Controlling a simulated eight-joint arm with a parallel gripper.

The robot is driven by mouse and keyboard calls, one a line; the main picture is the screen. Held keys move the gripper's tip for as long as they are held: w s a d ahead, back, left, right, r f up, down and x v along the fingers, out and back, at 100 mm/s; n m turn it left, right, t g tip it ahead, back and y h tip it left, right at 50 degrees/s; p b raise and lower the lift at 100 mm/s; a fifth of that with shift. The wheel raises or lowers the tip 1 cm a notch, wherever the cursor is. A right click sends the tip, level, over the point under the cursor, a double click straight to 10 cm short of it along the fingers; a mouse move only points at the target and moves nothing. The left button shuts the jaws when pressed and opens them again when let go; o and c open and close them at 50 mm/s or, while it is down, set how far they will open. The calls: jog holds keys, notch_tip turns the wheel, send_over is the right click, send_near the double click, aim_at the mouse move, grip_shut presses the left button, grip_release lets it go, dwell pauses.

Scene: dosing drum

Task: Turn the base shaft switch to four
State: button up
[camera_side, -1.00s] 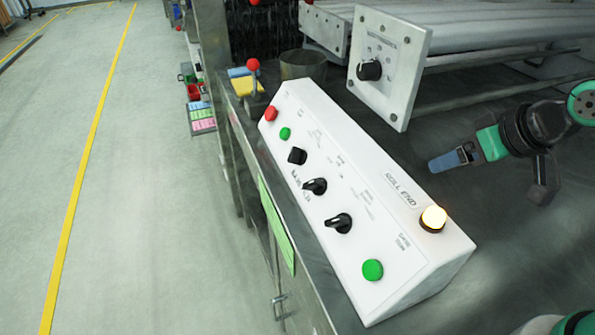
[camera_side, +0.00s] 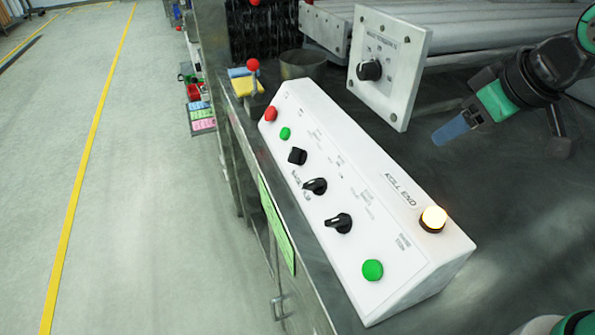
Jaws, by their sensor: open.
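A black rotary knob (camera_side: 369,70) sits on an upright white plate (camera_side: 403,100) with small markings around it. My gripper (camera_side: 452,130), with blue fingers, is open and empty, right of the box and below right of the plate, touching neither.
The box also has a red button (camera_side: 271,114), a small green button (camera_side: 285,133), a large green button (camera_side: 372,270) and a lit lamp (camera_side: 433,218). A red-topped lever (camera_side: 253,66) and a metal cup (camera_side: 303,66) stand behind. Dark bench surface (camera_side: 500,190) is clear at right.

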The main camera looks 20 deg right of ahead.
jog(key=a+n+g, duration=0.2)
jog(key=a+n, duration=0.5)
jog(key=a, duration=0.1)
jog(key=n+h, duration=0.2)
jog(key=n, duration=0.3)
send_over(338, 219)
jog(key=s, duration=0.2)
jog(key=f, duration=0.8)
jog(key=shift+a+f, duration=0.3)
jog(key=shift+a, duration=0.05)
jog(key=shift+x, duration=2.65)
jog(key=shift+c, duration=0.2)
grip_shut()
